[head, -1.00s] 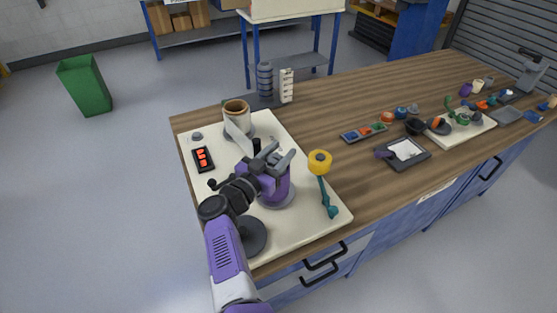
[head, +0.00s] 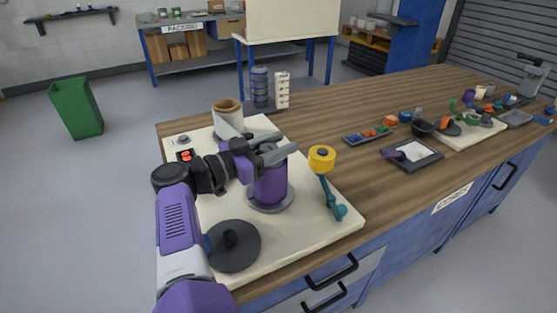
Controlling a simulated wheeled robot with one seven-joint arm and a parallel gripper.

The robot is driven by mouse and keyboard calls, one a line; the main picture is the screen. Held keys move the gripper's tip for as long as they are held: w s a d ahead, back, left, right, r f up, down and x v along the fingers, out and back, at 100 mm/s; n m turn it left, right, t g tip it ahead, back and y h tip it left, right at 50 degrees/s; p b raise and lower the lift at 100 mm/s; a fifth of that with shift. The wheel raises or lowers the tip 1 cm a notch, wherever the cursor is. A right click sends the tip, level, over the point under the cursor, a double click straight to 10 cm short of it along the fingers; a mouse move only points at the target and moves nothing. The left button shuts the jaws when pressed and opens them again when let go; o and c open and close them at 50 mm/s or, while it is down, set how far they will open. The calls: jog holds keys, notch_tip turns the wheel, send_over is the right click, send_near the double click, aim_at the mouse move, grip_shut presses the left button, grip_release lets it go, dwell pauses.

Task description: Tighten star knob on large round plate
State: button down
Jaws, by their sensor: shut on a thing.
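A purple upright roller (head: 270,187) stands on a round grey plate (head: 285,206) on the cream board (head: 310,228). My gripper (head: 276,152) is at the top of this roller, its grey fingers pointing right. It is shut on a small dark piece there, which appears to be the star knob; the fingers mostly hide it. A dark round disc (head: 240,258) with a short black knob in its middle lies at the board's front. I cannot tell for sure which plate is the large one.
A white roller with a brown top (head: 228,118) stands behind my gripper, near a red-button box (head: 186,156). A yellow-headed teal lever (head: 322,160) stands close on the right. Trays and small parts lie farther right on the wooden bench (head: 340,110).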

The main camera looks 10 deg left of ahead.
aim_at(260, 151)
jog(key=shift+d+f+m+g+h+b, duration=0.15)
jog(key=shift+m+g+h+b, duration=0.3)
jog(key=shift+b, duration=1.4)
jog(key=c, duration=0.8)
grip_release()
jog(key=shift+s, duration=0.1)
jog(key=b+v, duration=0.2)
jog(key=v, duration=0.4)
jog(key=shift+s+a, duration=0.1)
jog(key=shift+a, duration=0.25)
jog(key=shift+s+a+b, duration=0.3)
jog(key=shift+s+a, duration=0.05)
jog(key=shift+a, duration=0.05)
jog(key=shift+r, duration=0.3)
